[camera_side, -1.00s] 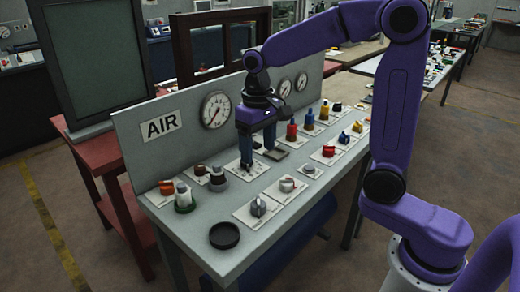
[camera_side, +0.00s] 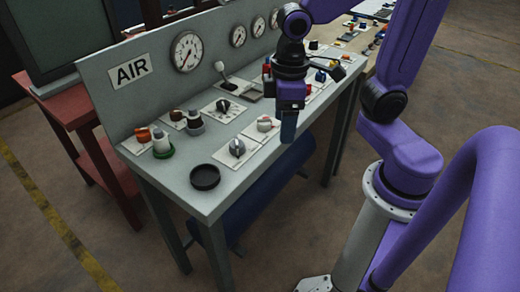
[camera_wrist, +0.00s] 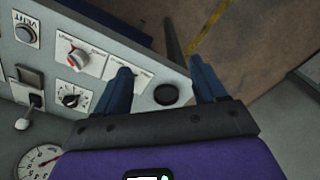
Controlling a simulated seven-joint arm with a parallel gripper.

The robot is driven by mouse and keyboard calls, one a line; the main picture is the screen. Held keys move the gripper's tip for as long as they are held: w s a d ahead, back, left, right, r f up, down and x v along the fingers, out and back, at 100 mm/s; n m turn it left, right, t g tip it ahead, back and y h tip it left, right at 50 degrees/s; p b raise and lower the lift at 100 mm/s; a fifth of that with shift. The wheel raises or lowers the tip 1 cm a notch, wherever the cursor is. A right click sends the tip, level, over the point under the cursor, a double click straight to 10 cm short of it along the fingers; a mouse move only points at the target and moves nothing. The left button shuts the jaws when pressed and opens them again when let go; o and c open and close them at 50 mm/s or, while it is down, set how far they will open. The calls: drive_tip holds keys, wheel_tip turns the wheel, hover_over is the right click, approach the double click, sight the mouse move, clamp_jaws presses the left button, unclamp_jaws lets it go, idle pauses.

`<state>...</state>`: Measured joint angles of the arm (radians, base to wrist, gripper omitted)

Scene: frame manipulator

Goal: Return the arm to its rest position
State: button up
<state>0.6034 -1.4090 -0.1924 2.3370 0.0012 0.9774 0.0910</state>
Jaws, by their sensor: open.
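My gripper (camera_side: 288,128) hangs with its blue fingers pointing down by the front edge of the grey panel table (camera_side: 222,170) in the side view. In the wrist view the two blue fingers of my gripper (camera_wrist: 163,78) are spread apart with nothing between them. The fingers touch nothing that I can see. My purple arm reaches in from the right, bent at the elbow. A black rotary knob (camera_side: 223,106) stands free on its white plate, to the left of my gripper. It also shows in the wrist view (camera_wrist: 70,99).
A black round dish (camera_side: 205,177), a grey knob (camera_side: 237,148), a red-and-white knob (camera_side: 265,124) and a lever (camera_side: 224,73) sit on the panel. Gauges (camera_side: 187,52) line its upright back. Coloured buttons lie behind my gripper.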

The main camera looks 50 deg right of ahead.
drive_tip(key=s+d+f+n, duration=0.1)
drive_tip(key=s+n, duration=0.3)
drive_tip(key=s, duration=0.5)
drive_tip(key=shift+s+d+f, duration=0.3)
drive_tip(key=shift+d+f, duration=0.1)
drive_tip(key=shift+d, duration=0.4)
